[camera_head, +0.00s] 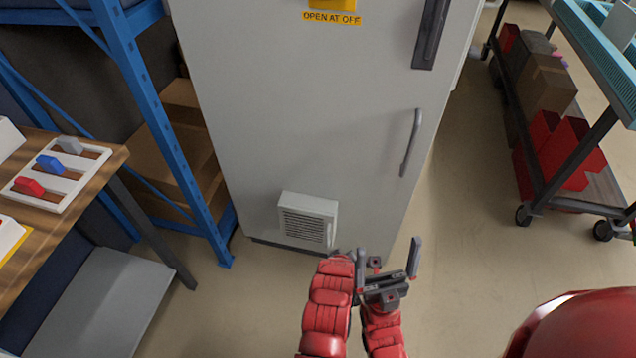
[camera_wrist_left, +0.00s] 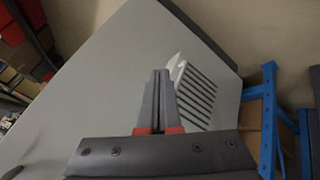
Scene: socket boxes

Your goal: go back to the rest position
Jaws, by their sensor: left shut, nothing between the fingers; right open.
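My right gripper (camera_head: 388,248) is open and empty at the bottom middle of the head view, with its two grey fingers apart. My red left arm (camera_head: 326,300) is close beside it; its gripper is hard to make out there. In the left wrist view my left gripper (camera_wrist_left: 160,78) is shut, its fingers together with nothing between them. Both arms are in front of the tall grey cabinet (camera_head: 290,110). The cabinet door looks closed, with a vent (camera_head: 307,220) low down and a handle (camera_head: 411,143) on the right.
A wooden table (camera_head: 112,165) on the left holds a white frame with red, blue and grey pieces. A blue rack (camera_head: 165,135) stands between table and cabinet. A cart (camera_head: 545,190) with red boxes stands at the right. The floor (camera_head: 465,230) between cabinet and cart is clear.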

